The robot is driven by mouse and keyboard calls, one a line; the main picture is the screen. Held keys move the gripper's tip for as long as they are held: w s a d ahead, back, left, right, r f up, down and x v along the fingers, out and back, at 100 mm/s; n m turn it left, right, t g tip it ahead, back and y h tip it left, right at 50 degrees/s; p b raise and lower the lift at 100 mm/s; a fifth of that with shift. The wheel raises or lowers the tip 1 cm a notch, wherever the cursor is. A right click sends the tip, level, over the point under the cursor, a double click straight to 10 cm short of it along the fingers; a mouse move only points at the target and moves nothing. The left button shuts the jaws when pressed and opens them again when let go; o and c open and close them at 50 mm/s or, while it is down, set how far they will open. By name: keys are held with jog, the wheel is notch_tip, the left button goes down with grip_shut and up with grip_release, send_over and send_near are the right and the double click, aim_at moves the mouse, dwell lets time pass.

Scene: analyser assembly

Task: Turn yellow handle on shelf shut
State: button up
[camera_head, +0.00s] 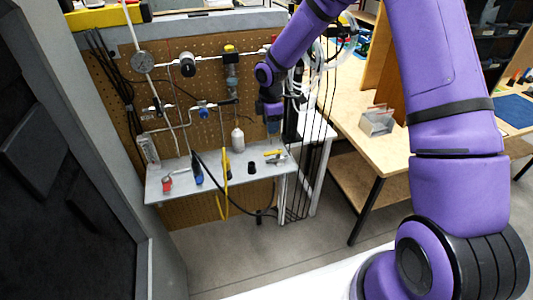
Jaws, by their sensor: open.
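My gripper (273,127) hangs at the end of my purple arm, in front of the pegboard's right side and above the shelf. It is small in the picture and nothing shows in it. The grey metal shelf (215,187) juts out below the pegboard. Several yellow parts show: a small yellow piece (273,153) on the shelf's right side, a long upright yellow piece (224,170) crossing the shelf's front edge, and a yellow-topped fitting (229,48) on the upper pipe. I cannot tell which is the handle or how it is turned.
A white bottle (238,139), a blue tool (197,172) and a red item (167,183) stand on the shelf. A round gauge (143,61) and pipes cover the pegboard (110,90). Dark cables hang right of the shelf. A wooden table (350,120) stands farther right.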

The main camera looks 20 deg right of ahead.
aim_at(269, 153)
jog(key=f, duration=1.1)
jog(key=shift+a+f, duration=0.2)
jog(key=shift+c, duration=0.2)
grip_shut()
